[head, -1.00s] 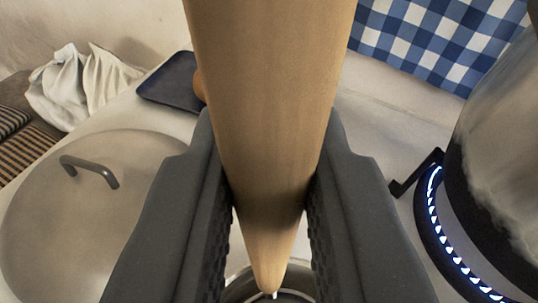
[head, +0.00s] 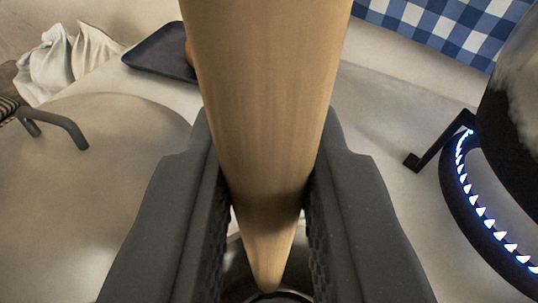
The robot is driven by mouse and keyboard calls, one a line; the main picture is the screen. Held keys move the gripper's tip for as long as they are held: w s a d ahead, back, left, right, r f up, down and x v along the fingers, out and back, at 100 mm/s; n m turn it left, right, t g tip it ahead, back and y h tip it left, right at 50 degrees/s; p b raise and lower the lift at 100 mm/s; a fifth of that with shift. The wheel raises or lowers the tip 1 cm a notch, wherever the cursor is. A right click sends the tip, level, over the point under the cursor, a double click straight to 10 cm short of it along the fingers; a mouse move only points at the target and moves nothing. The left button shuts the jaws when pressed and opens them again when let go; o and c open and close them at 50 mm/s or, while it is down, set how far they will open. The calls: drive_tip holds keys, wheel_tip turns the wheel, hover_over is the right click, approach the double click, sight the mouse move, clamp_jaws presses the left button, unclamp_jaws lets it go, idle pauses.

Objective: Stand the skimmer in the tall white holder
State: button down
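My gripper (head: 268,215) is shut on a thick, tapering wooden handle (head: 265,100), seemingly the skimmer's. The handle runs from the top of the view down between the dark finger pads to a narrow end. The rest of the skimmer is hidden below. A round metallic rim with a dark inside (head: 240,275) shows partly beneath the handle's end, between the fingers. I cannot tell whether it is the tall white holder, a pot or part of the skimmer. No tall white holder is clearly visible.
A large round lid (head: 100,170) with a grey handle lies at left. A dark blue tray (head: 160,52) and a white cloth (head: 65,60) are behind it. At right, a lit burner ring (head: 480,205) has a dark pot (head: 515,110) over it. Bare counter lies between.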

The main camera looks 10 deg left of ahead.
drive_tip(key=c, duration=1.3)
unclamp_jaws()
drive_tip(key=shift+o, duration=0.2)
drive_tip(key=b+v, duration=0.2)
drive_tip(key=v, duration=1.1)
drive_tip(key=shift+s, duration=0.35)
drive_tip(key=shift+d+f, duration=0.1)
drive_tip(key=shift+d, duration=0.05)
drive_tip(key=shift+d, duration=0.1)
